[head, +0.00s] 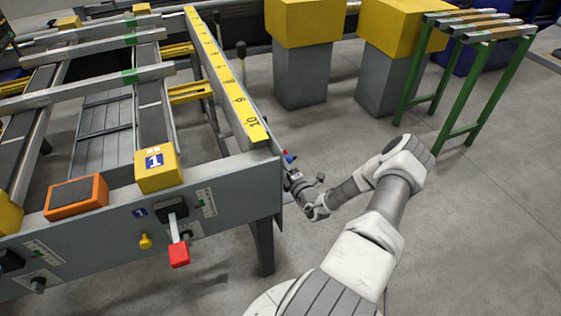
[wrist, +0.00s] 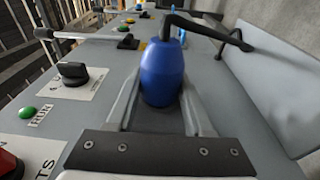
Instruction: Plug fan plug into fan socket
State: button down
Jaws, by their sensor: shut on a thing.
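A blue, rounded plug (wrist: 163,75) is between the fingers of my gripper (wrist: 161,62) in the wrist view. My gripper is shut on it. A black cable (wrist: 205,30) is at the plug's far end and runs to the right. The plug's tip is hidden, so I cannot tell whether it touches the grey panel. Another small blue part (wrist: 183,36) shows just behind the plug; I cannot tell whether it is the fan socket. In the head view my gripper (head: 290,168) is beside the right end of the table, with a small blue and red spot at it.
The table's front (head: 110,235) has a red handle (head: 180,255). Yellow-topped blocks (head: 303,75) and a green stand (head: 470,80) stand behind. The floor at right is clear.

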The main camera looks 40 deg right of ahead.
jog(key=shift+w+a, duration=0.15)
jog(key=shift+a, duration=0.4)
jog(key=shift+c, duration=1)
grip_release()
jog(key=s+a+p, duration=0.1)
jog(key=s+p, duration=0.2)
jog(key=s, duration=1.4)
jog(key=shift+s+a+p, duration=0.2)
jog(key=shift+p, duration=0.15)
jog(key=shift+f, duration=0.1)
